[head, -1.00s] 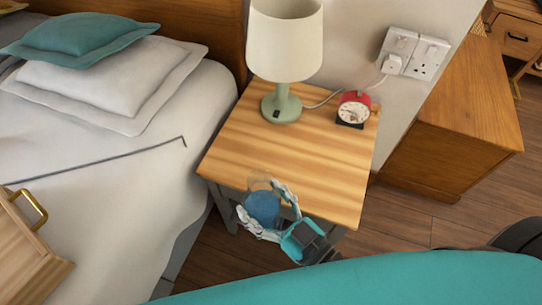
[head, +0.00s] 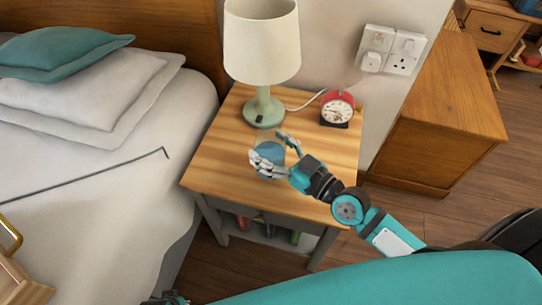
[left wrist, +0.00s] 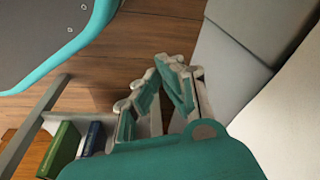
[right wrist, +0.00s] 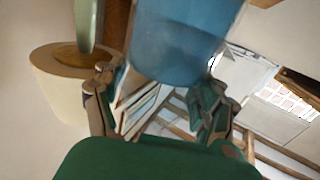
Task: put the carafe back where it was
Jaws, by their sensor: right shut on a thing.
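The blue, see-through carafe (head: 268,172) is in my right gripper (head: 277,149), whose fingers close around it. It is over the front middle of the wooden nightstand top (head: 225,150); whether its base touches the wood is unclear. In the right wrist view the carafe (right wrist: 185,40) fills the top middle, between the fingers of my right gripper (right wrist: 160,85). My left gripper (left wrist: 158,72) is empty, its fingertips close together, above the floor beside the bed. Only a bit of it shows at the head view's bottom edge.
The bed (head: 120,190) is to the left, a wooden cabinet (head: 435,110) to the right. Books (left wrist: 62,145) stand on the lower shelf.

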